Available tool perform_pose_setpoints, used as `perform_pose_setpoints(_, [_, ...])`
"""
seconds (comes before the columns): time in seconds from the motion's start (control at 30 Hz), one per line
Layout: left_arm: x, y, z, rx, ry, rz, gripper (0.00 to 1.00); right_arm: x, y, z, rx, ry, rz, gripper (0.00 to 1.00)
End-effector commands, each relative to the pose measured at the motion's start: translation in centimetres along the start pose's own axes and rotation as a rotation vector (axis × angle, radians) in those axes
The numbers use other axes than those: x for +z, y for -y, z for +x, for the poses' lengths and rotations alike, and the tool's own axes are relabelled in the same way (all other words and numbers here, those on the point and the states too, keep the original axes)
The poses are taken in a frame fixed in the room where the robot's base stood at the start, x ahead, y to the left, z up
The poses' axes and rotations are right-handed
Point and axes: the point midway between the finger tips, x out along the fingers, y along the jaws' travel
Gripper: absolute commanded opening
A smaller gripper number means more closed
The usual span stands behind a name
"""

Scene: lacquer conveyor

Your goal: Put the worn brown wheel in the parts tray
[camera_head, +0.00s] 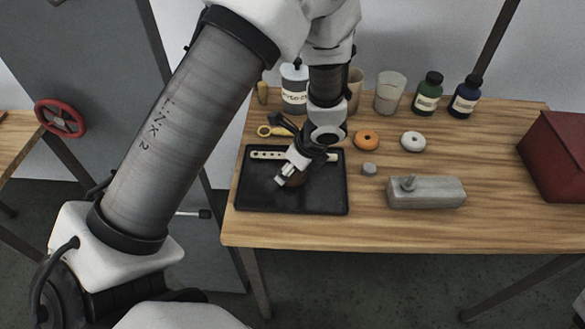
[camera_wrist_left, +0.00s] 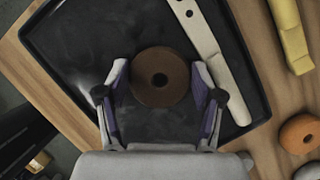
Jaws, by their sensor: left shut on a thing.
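The worn brown wheel (camera_wrist_left: 150,92) is a round disc with a dark centre hole, between the fingers of my left gripper (camera_wrist_left: 160,85) in the left wrist view. My left gripper (camera_head: 287,179) is shut on it, over the black parts tray (camera_head: 322,205) in the head view. There the gripper hides most of the wheel. I cannot tell whether the wheel touches the tray floor. The tray also shows in the left wrist view (camera_wrist_left: 65,45). My right gripper is not in view.
A pale strip with holes (camera_wrist_left: 212,50) lies in the tray. To the right are an orange ring (camera_head: 367,140), a white ring (camera_head: 413,141), a grey block (camera_head: 428,196) and a red box (camera_head: 555,155). Cups and bottles line the back. The table's front right is clear.

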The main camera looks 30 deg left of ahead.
Motion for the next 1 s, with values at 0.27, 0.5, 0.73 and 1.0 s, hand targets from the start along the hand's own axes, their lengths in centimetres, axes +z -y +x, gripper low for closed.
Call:
perform_pose_setpoints(0.27, [0.0, 0.0, 0.1, 0.000, 0.000, 0.000, 0.92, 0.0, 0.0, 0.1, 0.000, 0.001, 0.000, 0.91])
perform_pose_setpoints(0.5, [0.1, 0.0, -0.7, -0.002, 0.001, 0.001, 0.92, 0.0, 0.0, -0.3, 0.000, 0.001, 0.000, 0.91])
perform_pose_setpoints(0.73, [0.3, 0.1, -6.0, -0.005, 0.003, 0.000, 0.92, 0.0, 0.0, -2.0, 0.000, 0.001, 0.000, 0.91])
perform_pose_setpoints(1.0, [0.1, 0.1, -11.4, -0.002, 0.002, 0.000, 0.92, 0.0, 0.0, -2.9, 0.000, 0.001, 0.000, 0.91])
